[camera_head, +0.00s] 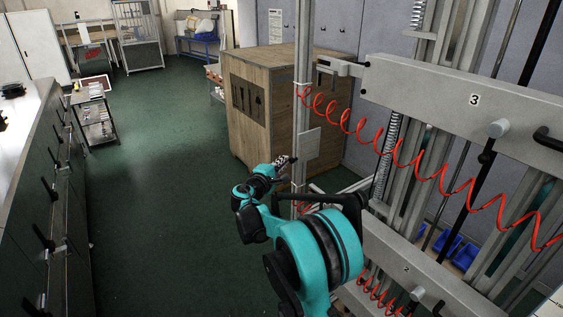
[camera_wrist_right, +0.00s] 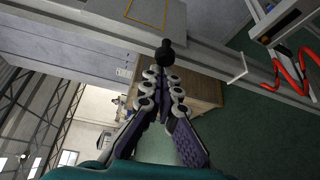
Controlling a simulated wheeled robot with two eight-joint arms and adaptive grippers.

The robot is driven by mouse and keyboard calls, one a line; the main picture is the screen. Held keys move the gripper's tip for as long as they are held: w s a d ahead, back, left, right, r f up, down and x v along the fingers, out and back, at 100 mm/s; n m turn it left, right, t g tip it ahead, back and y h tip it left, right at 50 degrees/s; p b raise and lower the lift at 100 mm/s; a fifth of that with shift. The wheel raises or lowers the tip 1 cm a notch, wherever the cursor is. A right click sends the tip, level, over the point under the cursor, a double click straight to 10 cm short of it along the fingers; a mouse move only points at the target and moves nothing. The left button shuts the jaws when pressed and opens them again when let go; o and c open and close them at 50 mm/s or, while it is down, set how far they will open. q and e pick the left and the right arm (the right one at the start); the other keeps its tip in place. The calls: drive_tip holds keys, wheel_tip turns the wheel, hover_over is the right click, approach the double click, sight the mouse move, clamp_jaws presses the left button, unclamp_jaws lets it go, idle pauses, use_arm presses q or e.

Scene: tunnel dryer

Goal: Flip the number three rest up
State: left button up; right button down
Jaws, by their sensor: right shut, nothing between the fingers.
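The grey crossbar marked 3 (camera_head: 430,82) spans the upper right of the head view. A short grey bracket (camera_head: 341,67) projects from its left end toward the upright post (camera_head: 301,100). I cannot tell for sure which part is the rest. My right gripper (camera_head: 287,162) is shut and empty, beside the post and below the bar's left end. In the right wrist view its closed fingers (camera_wrist_right: 162,80) point at a black round knob (camera_wrist_right: 165,52) on a grey beam. Contact with the knob is unclear. My left gripper is out of view.
A red coiled hose (camera_head: 393,150) hangs across the frame. A wooden crate (camera_head: 262,100) stands behind my gripper. The green floor (camera_head: 160,190) to the left is clear, with a cabinet row along the far left.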

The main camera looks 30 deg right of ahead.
drive_tip(key=shift+s+r, duration=0.1)
drive_tip(key=shift+s, duration=0.1)
drive_tip(key=shift+s+n, duration=0.35)
drive_tip(key=shift+n, duration=0.05)
drive_tip(key=s+r+n+g+y+p, duration=0.2)
drive_tip(key=s+r+n+g+p, duration=0.1)
drive_tip(key=s+r+n+g, duration=0.5)
drive_tip(key=shift+s+d+r+n+g+p, duration=0.15)
drive_tip(key=shift+s+d+n+g+p, duration=0.25)
drive_tip(key=shift+s+n, duration=0.6)
drive_tip(key=shift+w+r, duration=0.1)
drive_tip(key=shift+w, duration=0.15)
idle(0.5)
